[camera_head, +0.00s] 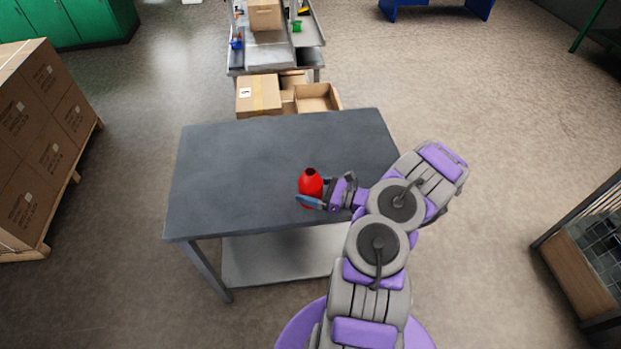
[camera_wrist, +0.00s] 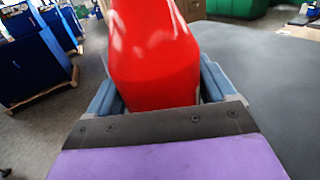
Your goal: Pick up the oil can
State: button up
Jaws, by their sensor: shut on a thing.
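The oil can (camera_head: 311,184) is red with a dark opening at its top. It is upright over the right part of the grey table (camera_head: 235,160). My gripper (camera_head: 314,194) comes from the right with its blue fingers on either side of the can, shut on it. In the wrist view the can (camera_wrist: 152,55) fills the middle between the two fingers (camera_wrist: 158,92). Its top is cut off by the frame edge. I cannot tell whether its base touches the table.
The rest of the tabletop is clear. Cardboard boxes (camera_head: 258,95) stand behind the table's far edge, with a metal workbench (camera_head: 275,57) beyond. Stacked cartons (camera_head: 45,140) are at the left. A framed rack (camera_head: 590,240) stands at the right.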

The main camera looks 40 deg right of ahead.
jog(key=s+a+p, duration=0.1)
jog(key=s+a, duration=0.4)
jog(key=s, duration=0.1)
jog(key=shift+r, duration=0.4)
jog(key=shift+s+a, duration=0.1)
jog(key=shift+a, duration=0.05)
dwell(0.4)
